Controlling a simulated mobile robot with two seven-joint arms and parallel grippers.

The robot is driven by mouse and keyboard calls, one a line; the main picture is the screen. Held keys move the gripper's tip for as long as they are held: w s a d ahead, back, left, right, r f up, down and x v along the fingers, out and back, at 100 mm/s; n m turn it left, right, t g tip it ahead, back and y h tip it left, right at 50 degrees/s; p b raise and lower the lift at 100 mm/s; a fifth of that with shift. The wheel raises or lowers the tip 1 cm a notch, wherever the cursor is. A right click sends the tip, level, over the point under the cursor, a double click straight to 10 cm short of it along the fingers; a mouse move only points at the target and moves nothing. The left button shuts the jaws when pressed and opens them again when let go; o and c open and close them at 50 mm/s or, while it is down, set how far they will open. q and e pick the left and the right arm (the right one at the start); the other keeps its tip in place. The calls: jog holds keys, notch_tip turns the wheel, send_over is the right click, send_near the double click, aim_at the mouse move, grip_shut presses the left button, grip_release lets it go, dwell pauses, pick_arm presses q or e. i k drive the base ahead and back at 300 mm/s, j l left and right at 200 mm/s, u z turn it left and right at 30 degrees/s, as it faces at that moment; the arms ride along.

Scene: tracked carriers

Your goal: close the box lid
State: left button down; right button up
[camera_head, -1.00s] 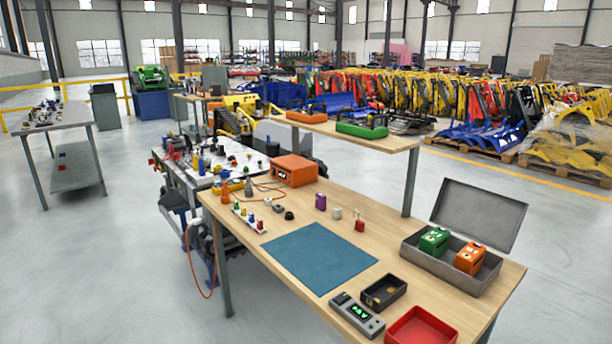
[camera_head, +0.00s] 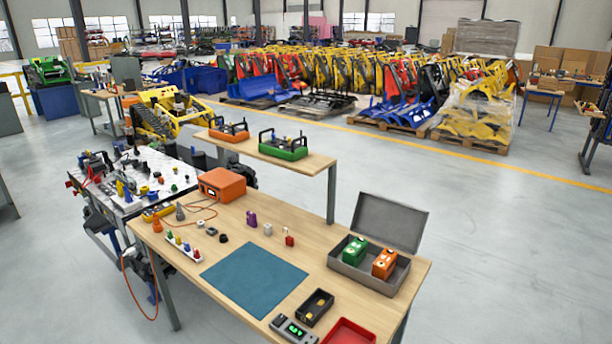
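The grey box (camera_head: 345,270) stands at the right end of the wooden workbench. Its lid (camera_head: 390,222) is open and stands up, leaning back from the box's far edge. Inside the box are a green block-like item (camera_head: 355,250) on the left and an orange one (camera_head: 384,263) on the right. Neither of my grippers shows in the head view.
An orange case (camera_head: 222,185) sits further back. A raised shelf (camera_head: 265,152) stands behind. Floor right of the bench is clear.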

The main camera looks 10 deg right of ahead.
aim_at(399, 227)
jog(key=l+u, duration=0.1)
jog(key=l, duration=0.45)
jog(key=k+l+u, duration=0.15)
jog(key=l, duration=0.35)
jog(key=l+u, duration=0.1)
jog(key=l, duration=0.45)
jog(key=l+u, duration=0.4)
jog(key=l, duration=0.6)
jog(key=i+l+u, duration=0.2)
jog(key=l, duration=0.4)
jog(key=k+l+u, duration=0.1)
jog(key=l+u, duration=0.15)
jog(key=l, duration=0.35)
jog(key=l+u, duration=0.2)
jog(key=l, duration=0.45)
jog(key=k+l+u, duration=0.2)
jog(key=l, duration=0.4)
jog(key=l+u, duration=0.25)
jog(key=l, duration=0.4)
jog(key=l+u, duration=0.3)
jog(key=l, duration=0.75)
jog(key=l+u, duration=0.15)
jog(key=l, duration=0.7)
